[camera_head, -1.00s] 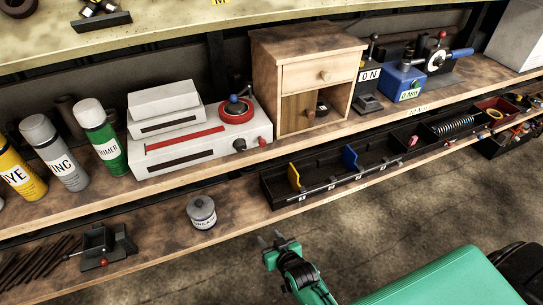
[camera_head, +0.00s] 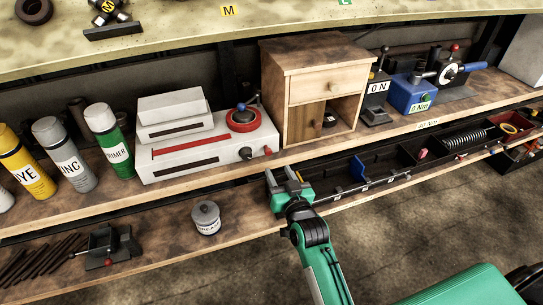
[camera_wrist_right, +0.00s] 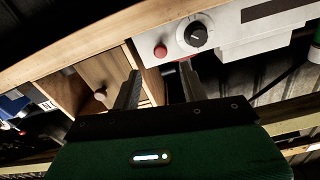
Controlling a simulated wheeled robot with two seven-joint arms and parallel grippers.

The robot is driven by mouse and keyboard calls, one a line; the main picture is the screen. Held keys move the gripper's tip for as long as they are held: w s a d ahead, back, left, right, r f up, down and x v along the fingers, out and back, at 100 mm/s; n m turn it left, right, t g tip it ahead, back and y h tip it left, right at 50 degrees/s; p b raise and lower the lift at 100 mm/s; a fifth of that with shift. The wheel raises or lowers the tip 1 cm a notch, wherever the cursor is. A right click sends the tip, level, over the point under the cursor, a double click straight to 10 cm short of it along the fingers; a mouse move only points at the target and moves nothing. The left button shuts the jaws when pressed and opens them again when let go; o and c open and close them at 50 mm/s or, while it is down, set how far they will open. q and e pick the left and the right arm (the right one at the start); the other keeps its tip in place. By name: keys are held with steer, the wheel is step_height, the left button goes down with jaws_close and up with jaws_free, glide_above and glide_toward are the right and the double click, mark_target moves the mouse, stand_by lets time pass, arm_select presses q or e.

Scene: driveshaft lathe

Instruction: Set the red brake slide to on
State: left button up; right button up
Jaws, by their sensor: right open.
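I cannot tell for sure which part is the red brake slide. The white unit (camera_head: 200,155) on the upper shelf carries a long red strip (camera_head: 190,144), a red disc (camera_head: 243,120) with a blue-tipped lever, a black knob (camera_head: 246,153) and a small red knob (camera_head: 268,150). My right gripper (camera_head: 284,176) is open and empty, its fingers apart, just in front of and below the shelf edge between the unit and the wooden cabinet. In the right wrist view the open fingers (camera_wrist_right: 160,75) show with the red knob (camera_wrist_right: 160,52) beyond and between them. The left gripper is out of view.
The wooden cabinet (camera_head: 310,88) stands right of the unit, then an ON-marked black fixture (camera_head: 377,97) and a blue box (camera_head: 412,93). Spray cans (camera_head: 108,140) stand left. A grey can (camera_head: 206,217) and black vice (camera_head: 108,247) sit on the lower shelf. A black tray (camera_head: 375,187) lies behind my gripper.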

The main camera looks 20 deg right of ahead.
mark_target(269, 154)
steer(key=w+p, duration=0.1)
steer(key=w, duration=0.6)
steer(key=shift+a, duration=0.1)
jaws_close()
